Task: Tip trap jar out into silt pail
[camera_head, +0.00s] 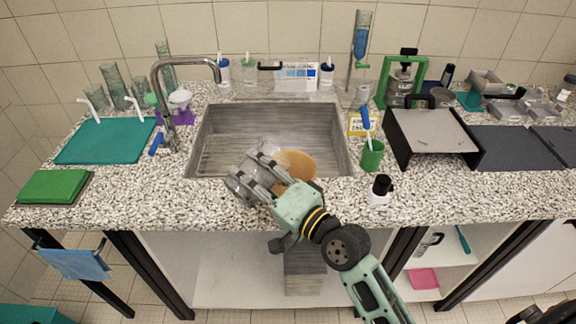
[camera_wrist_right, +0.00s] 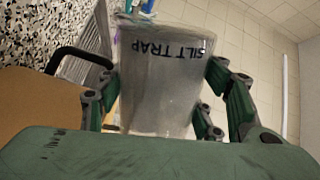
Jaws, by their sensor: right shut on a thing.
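My right gripper (camera_head: 258,172) is shut on the trap jar (camera_head: 238,187), a clear jar, over the front edge of the sink. In the right wrist view the jar (camera_wrist_right: 160,85) stands between the fingers (camera_wrist_right: 165,95) with black "SILT TRAP" lettering on its greyish wall. It looks tilted; I cannot make out its contents. A tan round thing (camera_head: 300,165), which looks like the silt pail, is beside the gripper at the sink's front. In the wrist view its tan surface (camera_wrist_right: 35,110) and black handle show at the left. The gripper hides part of it. My left gripper is not in view.
The steel sink (camera_head: 235,125) has a tap (camera_head: 155,85) at its left. A green cup (camera_head: 372,155) with a blue-handled brush and a black-capped bottle (camera_head: 380,188) stand to the right. A teal mat (camera_head: 95,142) lies at the left.

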